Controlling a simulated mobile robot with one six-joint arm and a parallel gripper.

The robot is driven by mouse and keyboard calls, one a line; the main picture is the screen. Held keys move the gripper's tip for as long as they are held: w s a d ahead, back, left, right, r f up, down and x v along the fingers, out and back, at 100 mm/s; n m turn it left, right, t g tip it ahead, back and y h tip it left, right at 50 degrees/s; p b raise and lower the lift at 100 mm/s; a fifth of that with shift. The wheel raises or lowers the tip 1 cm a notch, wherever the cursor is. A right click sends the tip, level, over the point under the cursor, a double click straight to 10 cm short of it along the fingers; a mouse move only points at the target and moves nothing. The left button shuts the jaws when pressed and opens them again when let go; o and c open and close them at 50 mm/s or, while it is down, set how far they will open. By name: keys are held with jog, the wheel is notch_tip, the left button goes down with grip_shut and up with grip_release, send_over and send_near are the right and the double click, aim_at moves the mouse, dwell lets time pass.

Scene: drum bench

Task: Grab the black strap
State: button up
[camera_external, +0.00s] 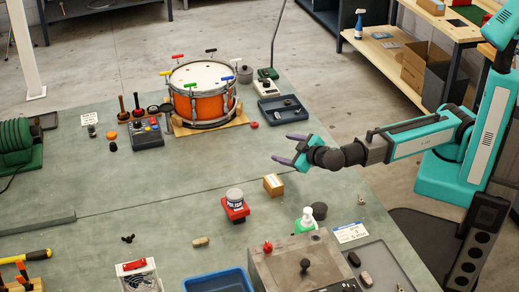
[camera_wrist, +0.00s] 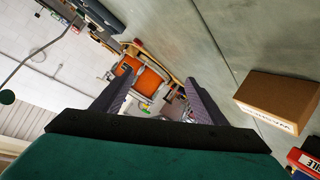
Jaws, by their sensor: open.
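I cannot make out a black strap for certain in either view. My gripper (camera_external: 284,148) is open and empty in the external view, above the right part of the bench, with its fingers pointing left. In the wrist view my gripper (camera_wrist: 157,84) shows its two dark fingers spread apart. The orange drum (camera_wrist: 150,80) appears beyond and between them, well apart from the fingers. In the external view the orange drum (camera_external: 201,103) stands on a wooden board at the back of the bench, left of my gripper.
A cardboard box (camera_external: 273,185) sits just below my gripper; a white jar (camera_external: 234,197) stands on a red base. A dark tray (camera_external: 282,108) lies right of the drum. A small black piece (camera_external: 128,239) lies at front left. The bench (camera_external: 165,195) is bare in the middle.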

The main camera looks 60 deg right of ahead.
jog(key=s+a, duration=0.4)
jog(key=s, duration=0.1)
jog(key=s+a+y+p, duration=0.1)
jog(key=s+a, duration=0.3)
jog(key=s, duration=0.2)
jog(key=s+a+m+y, duration=0.1)
jog(key=s+a, duration=0.3)
jog(key=s, duration=0.1)
jog(key=shift+s+a+r+t, duration=0.1)
jog(key=shift+s+a+t, duration=0.2)
jog(key=s+a, duration=0.2)
jog(key=s, duration=0.3)
jog(key=s+a+m+y+p, duration=0.1)
jog(key=s, duration=0.5)
jog(key=s+a+y, duration=0.1)
jog(key=s+a, duration=0.1)
jog(key=s, duration=0.4)
jog(key=shift+s+a+r, duration=0.1)
jog(key=shift+a+r, duration=0.1)
jog(key=shift+a, duration=0.15)
jog(key=shift+p, duration=0.3)
jog(key=p, duration=0.1)
send_near(321, 208)
jog(key=x, duration=0.3)
jog(key=shift+d+r, duration=0.2)
jog(key=shift+w+f, duration=0.2)
jog(key=shift+w, duration=0.2)
jog(key=shift+w+p, duration=0.15)
jog(key=shift+p, duration=0.15)
